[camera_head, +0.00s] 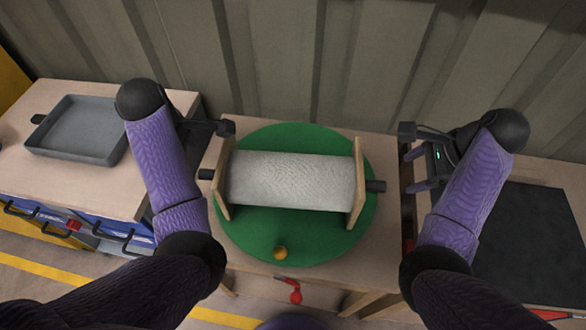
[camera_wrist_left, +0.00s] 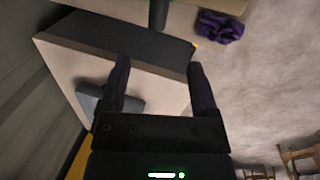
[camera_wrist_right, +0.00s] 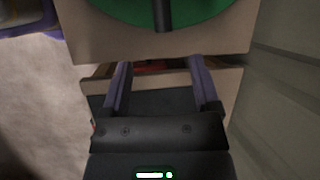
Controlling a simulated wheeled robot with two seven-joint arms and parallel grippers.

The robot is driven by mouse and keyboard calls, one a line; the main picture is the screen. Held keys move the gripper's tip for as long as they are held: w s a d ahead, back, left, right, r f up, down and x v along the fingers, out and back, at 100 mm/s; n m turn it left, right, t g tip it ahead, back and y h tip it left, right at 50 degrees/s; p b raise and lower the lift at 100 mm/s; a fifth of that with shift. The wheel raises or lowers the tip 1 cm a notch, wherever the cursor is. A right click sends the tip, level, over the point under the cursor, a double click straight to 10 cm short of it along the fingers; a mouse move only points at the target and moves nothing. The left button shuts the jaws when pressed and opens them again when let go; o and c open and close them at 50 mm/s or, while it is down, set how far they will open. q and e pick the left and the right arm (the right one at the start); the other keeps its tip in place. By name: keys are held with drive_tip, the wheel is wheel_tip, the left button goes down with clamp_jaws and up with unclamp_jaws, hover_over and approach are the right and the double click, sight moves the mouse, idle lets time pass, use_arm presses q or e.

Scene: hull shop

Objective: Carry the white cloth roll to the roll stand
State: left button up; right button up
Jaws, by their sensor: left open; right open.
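The white cloth roll (camera_head: 291,180) lies level between two upright wooden end plates (camera_head: 357,190) on a round green disc (camera_head: 300,250). A dark core end sticks out on each side (camera_head: 376,186). Core ends also show in the left wrist view (camera_wrist_left: 158,14) and the right wrist view (camera_wrist_right: 163,15). My left gripper (camera_head: 222,130) is open and empty, above and left of the roll. My right gripper (camera_head: 410,170) is open and empty, to the right of the right core end and apart from it. I cannot tell whether the wooden frame is the roll stand.
A bench with a grey tray (camera_head: 78,130) stands at left, above blue drawers. A dark mat (camera_head: 530,240) lies on the right surface. A yellow knob (camera_head: 280,253) is at the disc's front, and a red handle (camera_head: 295,292) below the table edge. A corrugated wall (camera_head: 290,70) closes the back.

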sight(203, 171)
use_arm(q)
drive_tip(key=x, duration=1.1)
drive_tip(key=shift+w+f, duration=0.2)
use_arm(e)
drive_tip(key=x, duration=1.1)
drive_tip(key=shift+w+d+f, duration=0.15)
drive_tip(key=shift+w+f, duration=0.1)
use_arm(q)
clamp_jaws()
use_arm(e)
clamp_jaws()
use_arm(q)
drive_tip(key=shift+r, duration=0.1)
use_arm(e)
drive_tip(key=shift+r, duration=0.1)
